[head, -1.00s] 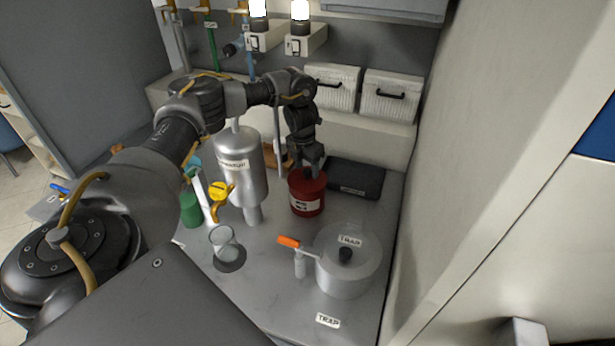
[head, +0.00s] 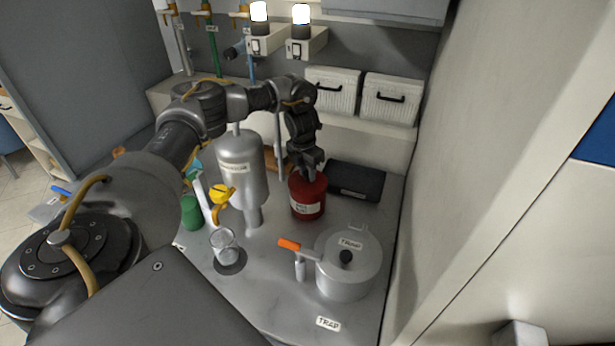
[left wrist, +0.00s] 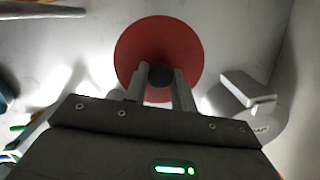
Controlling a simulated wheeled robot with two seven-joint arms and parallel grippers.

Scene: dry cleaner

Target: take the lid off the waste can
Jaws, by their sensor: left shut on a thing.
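The waste can (head: 307,201) is a red can with a white label, standing on the grey counter. Its red lid (left wrist: 158,50) shows from above in the left wrist view, with a dark round knob (left wrist: 160,75) at the middle. My left gripper (head: 308,168) points down over the can, and in the left wrist view its fingers (left wrist: 160,82) are shut on the knob from both sides. The lid looks seated on the can; I cannot make out a gap. The gripper hides part of the lid in the head view. My right gripper is not in view.
A metal pot marked TRAP (head: 340,276) with an orange-handled valve (head: 289,244) stands in front right. A glass beaker (head: 224,246) and a metal cylinder (head: 240,170) are at left. A dark flat box (head: 355,180) lies behind right. Counter (head: 275,285) is clear in front.

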